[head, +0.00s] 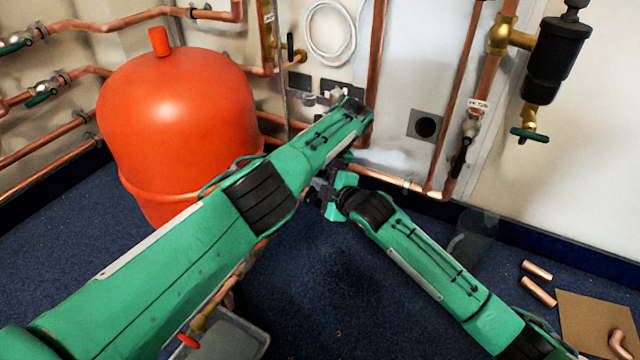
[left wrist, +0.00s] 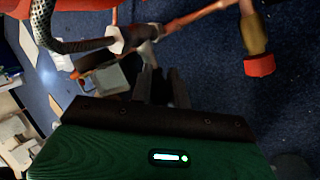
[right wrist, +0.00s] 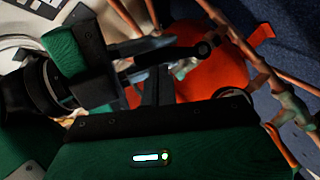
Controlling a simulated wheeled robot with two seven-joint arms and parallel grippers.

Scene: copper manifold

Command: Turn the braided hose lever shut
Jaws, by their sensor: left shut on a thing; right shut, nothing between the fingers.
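My left gripper (left wrist: 163,75) is shut in the left wrist view, just below a pale valve body (left wrist: 120,40) on a copper pipe. The braided hose (left wrist: 47,25) hangs left of that valve. The right wrist view shows my left gripper (right wrist: 160,52) from the side, its fingers on a dark bar with a rounded end (right wrist: 204,48), which looks like the lever. The fingers hide most of it, so its angle is unclear. My right gripper (right wrist: 155,87) is shut and empty close by. In the head view my left arm hides the valve and left fingertips.
A big orange vessel (head: 178,110) stands left of my arms. Copper pipes (head: 378,60) run along the wall. A red-capped brass fitting (left wrist: 259,64) is right of my left fingers. Loose copper pieces (head: 538,290) lie on the right floor. A grey tray (head: 235,335) sits below.

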